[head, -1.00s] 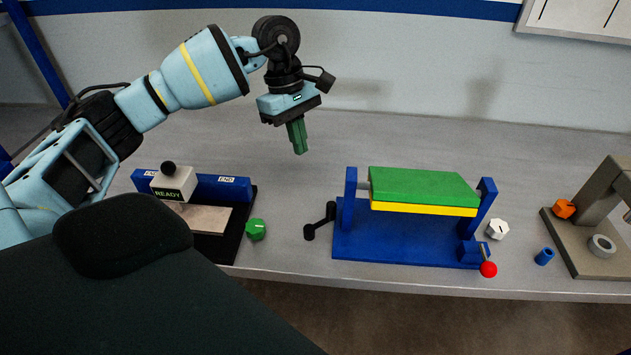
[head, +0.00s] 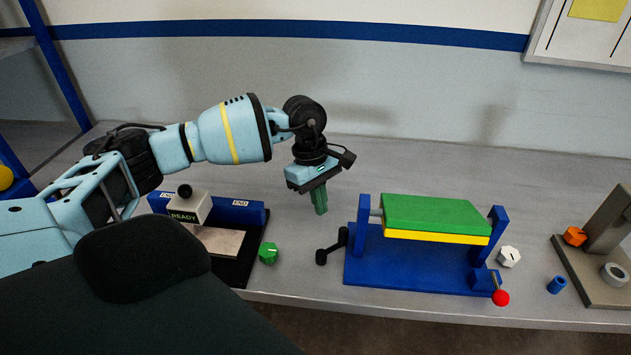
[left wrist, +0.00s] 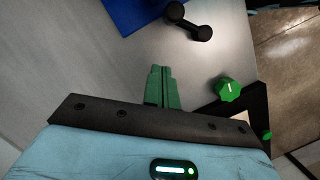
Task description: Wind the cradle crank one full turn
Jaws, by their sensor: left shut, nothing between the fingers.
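The cradle (head: 430,217) has a green top over a yellow layer, held between two blue uprights on a blue base (head: 400,272). Its black crank (head: 332,246) sticks out at the left side, with a dark knob at its lower end. The crank also shows near the top of the left wrist view (left wrist: 190,23). My left gripper (head: 321,208) has green fingers pointing down. It is shut and empty, above the bench, left of and behind the crank, not touching it. It also shows in the left wrist view (left wrist: 162,80). My right gripper is not in view.
A green knob (head: 268,253) sits beside a black-based fixture with a READY block (head: 188,207) at the left. A red ball lever (head: 501,297), white knob (head: 509,256) and blue cylinder (head: 557,285) are right of the cradle. Bench behind the cradle is clear.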

